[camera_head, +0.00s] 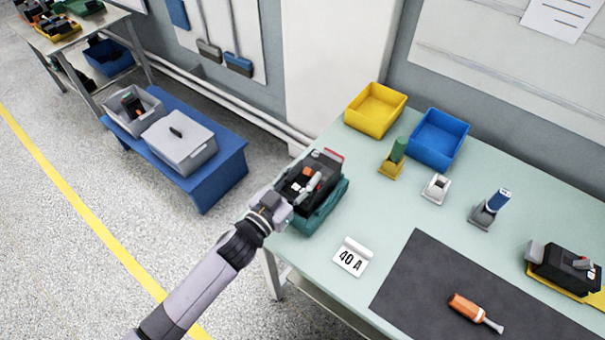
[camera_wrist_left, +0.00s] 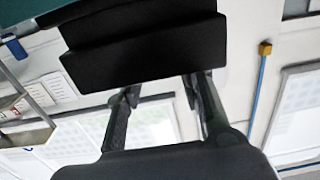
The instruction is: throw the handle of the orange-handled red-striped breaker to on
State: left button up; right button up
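The black breaker (camera_head: 322,163) has an orange handle (camera_head: 307,172) and a red stripe (camera_head: 333,154) at its far edge. It sits in a teal holder (camera_head: 322,216) on the table's left end. My left gripper (camera_head: 304,189) is over the near side of the breaker, close to the orange handle. In the left wrist view its two fingers (camera_wrist_left: 162,93) stand apart with background showing between them, and the breaker's dark body (camera_wrist_left: 145,50) fills the top. The handle is not visible there, and I cannot tell whether a finger touches it. My right gripper is not in view.
A white "40 A" card (camera_head: 351,257) stands near the holder. A yellow bin (camera_head: 376,122), a blue bin (camera_head: 437,152) and small holders are farther back. A dark mat (camera_head: 425,290) bears an orange-handled tool (camera_head: 472,312). Another black device (camera_head: 563,267) stands at the right.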

pick_arm(q)
jog(key=shift+c, duration=0.4)
grip_shut()
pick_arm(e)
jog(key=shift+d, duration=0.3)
